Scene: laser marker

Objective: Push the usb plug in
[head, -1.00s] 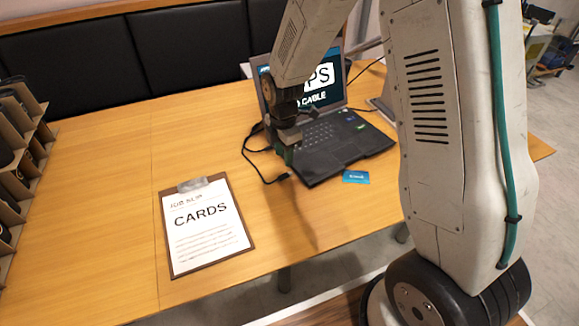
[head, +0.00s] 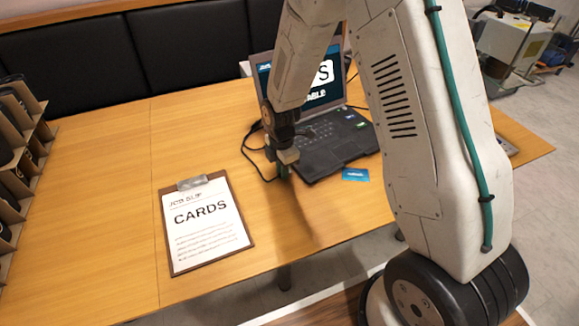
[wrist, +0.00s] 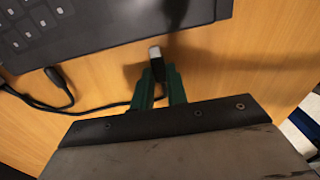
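The usb plug (wrist: 155,55) has a silver tip and a dark body. In the wrist view it points toward the laptop's (wrist: 110,20) near edge, apart from it. My gripper (wrist: 161,75) has green fingers, one on each side of the plug's body. Whether they press on it cannot be made out. In the head view my gripper (head: 283,173) is low over the table, just left of the laptop's front corner (head: 318,177), and hides the plug. The laptop's port is not visible.
A second black cable (wrist: 58,82) ends at the laptop's edge on the left. A blue card (head: 355,174) lies in front of the laptop. A clipboard (head: 205,222) lies on the table (head: 110,180) at left. A cardboard rack (head: 22,150) stands at the far left.

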